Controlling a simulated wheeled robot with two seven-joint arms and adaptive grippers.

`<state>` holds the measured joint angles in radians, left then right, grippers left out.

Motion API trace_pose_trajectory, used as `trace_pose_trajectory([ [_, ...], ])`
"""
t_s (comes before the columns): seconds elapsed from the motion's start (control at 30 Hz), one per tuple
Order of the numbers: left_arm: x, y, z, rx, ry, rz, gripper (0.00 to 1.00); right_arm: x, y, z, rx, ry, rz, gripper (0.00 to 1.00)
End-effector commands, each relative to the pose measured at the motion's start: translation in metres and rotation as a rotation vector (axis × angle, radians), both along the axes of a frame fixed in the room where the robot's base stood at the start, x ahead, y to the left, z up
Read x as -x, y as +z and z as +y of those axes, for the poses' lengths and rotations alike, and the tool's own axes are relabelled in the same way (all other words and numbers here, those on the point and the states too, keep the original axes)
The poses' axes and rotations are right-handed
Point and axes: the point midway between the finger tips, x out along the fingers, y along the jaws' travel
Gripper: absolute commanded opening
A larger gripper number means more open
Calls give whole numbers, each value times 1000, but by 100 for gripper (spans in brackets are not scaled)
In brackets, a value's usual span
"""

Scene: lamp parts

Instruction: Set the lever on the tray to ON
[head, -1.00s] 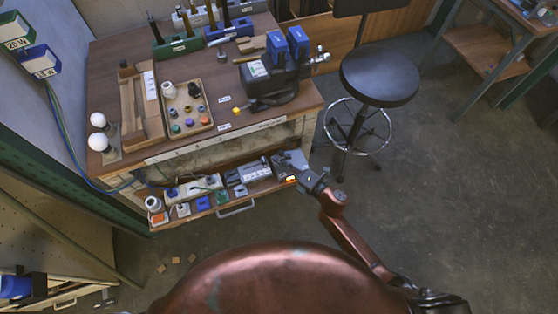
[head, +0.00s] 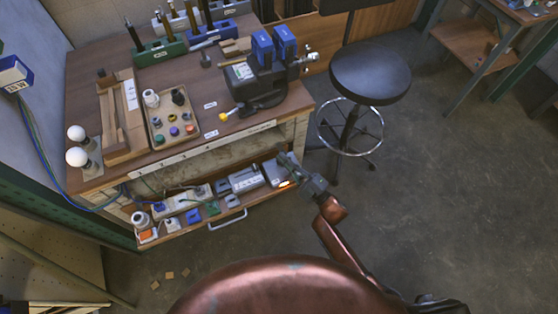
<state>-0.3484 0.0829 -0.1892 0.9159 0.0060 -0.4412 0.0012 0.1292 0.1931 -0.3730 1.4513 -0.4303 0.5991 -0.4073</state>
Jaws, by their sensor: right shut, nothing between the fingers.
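A pulled-out wooden tray (head: 250,205) with a metal handle sticks out under the workbench top. At its right end sits a grey box (head: 275,171) with a glowing orange light (head: 284,184) at its front edge. I cannot make out the lever or its position; it is too small or hidden by my gripper. My right gripper (head: 286,160) is shut and empty at the right edge of the grey box. I cannot tell if it touches the box. My left gripper is not in view.
The tray also holds a light grey device (head: 244,180), a white strip (head: 182,201) and small blue and green parts. The bench top (head: 185,70) above carries a black machine (head: 258,84) and a parts tray (head: 172,118). A black stool (head: 370,74) stands right; the floor nearby is clear.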

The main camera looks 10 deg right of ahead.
Motion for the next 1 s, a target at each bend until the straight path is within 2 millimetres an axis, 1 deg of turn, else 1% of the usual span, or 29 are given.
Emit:
trace_pose_trajectory([
  [0.03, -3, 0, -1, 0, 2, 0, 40, -1, -3, -3, -39, -1, 16, 0],
  [0.2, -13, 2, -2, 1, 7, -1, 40, -3, -3, -11, -164, -2, 55, 0],
  [0.4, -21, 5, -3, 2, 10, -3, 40, -5, -5, -17, -274, 0, 91, 0],
  [0.7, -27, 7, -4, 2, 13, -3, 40, -7, -6, -22, -351, 0, 115, 0],
  [1.0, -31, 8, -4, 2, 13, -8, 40, -7, -6, -23, -362, 0, 119, 0],
])
